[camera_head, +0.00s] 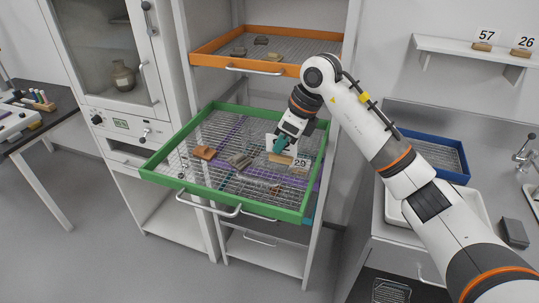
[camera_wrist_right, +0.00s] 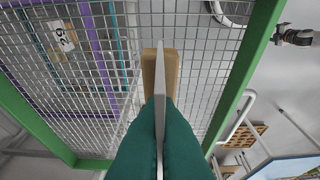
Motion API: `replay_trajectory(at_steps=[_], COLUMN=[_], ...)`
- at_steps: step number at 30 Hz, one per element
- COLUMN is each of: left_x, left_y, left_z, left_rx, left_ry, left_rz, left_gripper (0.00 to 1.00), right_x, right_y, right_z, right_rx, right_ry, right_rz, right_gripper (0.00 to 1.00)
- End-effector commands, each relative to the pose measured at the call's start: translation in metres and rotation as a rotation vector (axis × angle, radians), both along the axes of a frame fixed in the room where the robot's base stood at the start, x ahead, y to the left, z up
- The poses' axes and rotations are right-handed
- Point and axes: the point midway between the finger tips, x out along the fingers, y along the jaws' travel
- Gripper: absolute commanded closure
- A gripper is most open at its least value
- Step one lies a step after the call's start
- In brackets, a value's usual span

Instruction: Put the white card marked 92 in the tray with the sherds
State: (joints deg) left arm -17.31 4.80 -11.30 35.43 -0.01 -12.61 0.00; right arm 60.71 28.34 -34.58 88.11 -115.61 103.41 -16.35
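The green-framed wire tray (camera_head: 165,180) is pulled out and holds several sherds, among them an orange-brown one (camera_head: 204,152) and a grey one (camera_head: 239,161). My right gripper (camera_head: 281,146) is over the tray's right part, its green fingers shut on a white card (camera_head: 271,141) in a wooden block (camera_head: 280,158). The right wrist view shows this card (camera_wrist_right: 160,75) edge-on between the fingers, with the block (camera_wrist_right: 152,68) beyond; its number cannot be read. My left gripper is not in view.
An orange-framed tray (camera_head: 215,61) with several sherds is above. Cards marked 57 (camera_head: 487,36) and 26 (camera_head: 525,43) stand on a wall shelf (camera_head: 455,47). A blue-framed tray (camera_head: 440,155) is on the right counter. Floor at the front left is clear.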

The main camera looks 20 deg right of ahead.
Motion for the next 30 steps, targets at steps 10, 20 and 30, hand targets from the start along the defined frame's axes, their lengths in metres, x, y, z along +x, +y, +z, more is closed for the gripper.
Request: replay_trajectory(at_steps=[10, 20, 30], left_x=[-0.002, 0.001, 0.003], left_y=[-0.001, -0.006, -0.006], left_z=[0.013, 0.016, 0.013], left_rx=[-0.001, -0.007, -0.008], left_ry=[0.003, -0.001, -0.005], left_rz=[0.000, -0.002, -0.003], left_gripper=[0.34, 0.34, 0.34], right_x=[-0.001, 0.000, 0.000], right_y=[0.001, 0.000, 0.001], right_z=[-0.042, -0.060, -0.062], right_rx=[0.001, 0.000, 0.000], right_ry=[0.004, -0.002, -0.001], right_rz=[0.004, 0.005, 0.005], right_gripper=[1.00, 1.00, 0.76])
